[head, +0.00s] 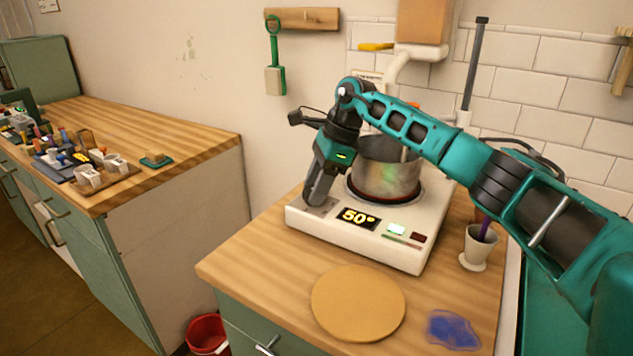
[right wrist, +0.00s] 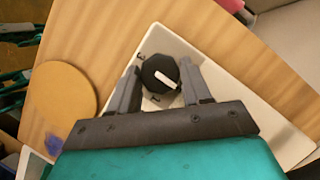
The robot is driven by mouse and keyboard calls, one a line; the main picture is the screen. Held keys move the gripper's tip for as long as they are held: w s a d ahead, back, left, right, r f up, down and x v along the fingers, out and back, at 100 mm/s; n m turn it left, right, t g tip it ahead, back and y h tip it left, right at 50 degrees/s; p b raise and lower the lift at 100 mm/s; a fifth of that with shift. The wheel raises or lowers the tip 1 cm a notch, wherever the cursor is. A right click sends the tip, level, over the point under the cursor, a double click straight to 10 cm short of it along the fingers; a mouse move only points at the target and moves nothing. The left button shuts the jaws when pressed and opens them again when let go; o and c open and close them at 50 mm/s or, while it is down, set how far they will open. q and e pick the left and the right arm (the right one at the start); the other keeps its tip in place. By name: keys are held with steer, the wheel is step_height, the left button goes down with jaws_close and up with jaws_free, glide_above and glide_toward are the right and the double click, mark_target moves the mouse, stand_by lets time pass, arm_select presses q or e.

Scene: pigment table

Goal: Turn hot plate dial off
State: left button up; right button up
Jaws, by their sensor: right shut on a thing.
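The white hot plate (head: 405,256) stands on the wooden counter, and its display reads 50°. A metal pot (head: 385,172) sits on its burner, which has a reddish rim. The black dial (right wrist: 158,74) with a white pointer mark shows in the right wrist view, at a corner of the hot plate. My right gripper (head: 316,198) reaches down over the left front of the hot plate. In the right wrist view its two fingers (right wrist: 160,80) stand on either side of the dial, shut on it. In the head view the gripper hides the dial. My left gripper is not in view.
A round tan board (head: 358,303) and a blue translucent patch (head: 453,330) lie in front of the hot plate. A white cup (head: 478,246) with a purple stick stands to its right. A second counter (head: 200,146) with several small items is at the left.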

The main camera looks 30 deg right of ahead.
steer(key=shift+n, duration=0.3)
steer(key=o, duration=1)
steer(key=v, duration=1.3)
steer(key=shift+w, duration=0.1)
steer(key=shift+a, duration=0.1)
